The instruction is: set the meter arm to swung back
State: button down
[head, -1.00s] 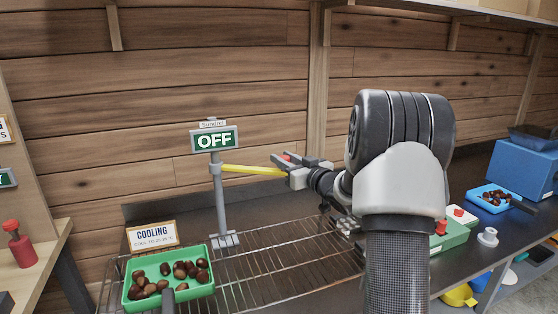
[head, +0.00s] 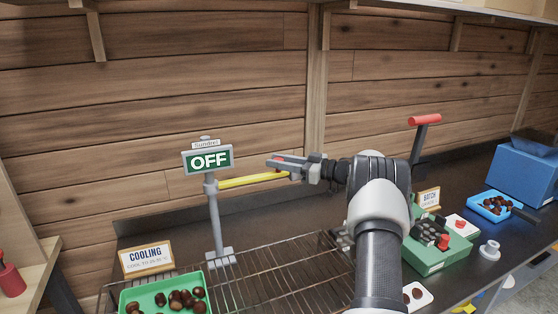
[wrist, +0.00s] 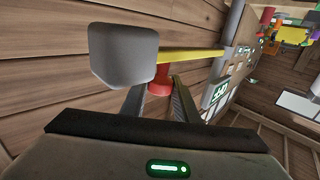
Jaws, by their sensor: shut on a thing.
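The meter is a grey post (head: 216,225) standing at the back of a wire rack. A green OFF sign (head: 208,160) labelled Sundrel tops it. Its yellow meter arm (head: 250,180) reaches right from the post, slanting slightly up in the head view. My gripper (head: 288,163) is at the outer end of this arm. In the wrist view, my gripper's two fingers are shut on a red handle (wrist: 160,77). A grey end block (wrist: 125,55) sits beside the handle, and the yellow arm (wrist: 190,54) runs right from it. The handle's lower part is hidden.
A green tray of chestnuts (head: 142,299) and a COOLING sign (head: 146,258) are on the left of the wire rack (head: 275,265). A green machine with a red-topped lever (head: 424,120) stands right of my arm. The plank wall (head: 240,80) is behind.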

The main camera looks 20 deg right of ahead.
jog(key=shift+w+a+r, duration=0.1)
jog(key=shift+w+r, duration=0.1)
jog(key=shift+r, duration=0.1)
jog(key=c, duration=1.7)
grip_release()
jog(key=shift+c, duration=0.2)
jog(key=o, duration=0.4)
jog(key=shift+w+f, duration=0.15)
jog(key=shift+c, duration=0.2)
jog(key=shift+f, duration=0.1)
jog(key=b+v, duration=0.1)
jog(key=v, duration=1.6)
jog(key=shift+s, duration=0.3)
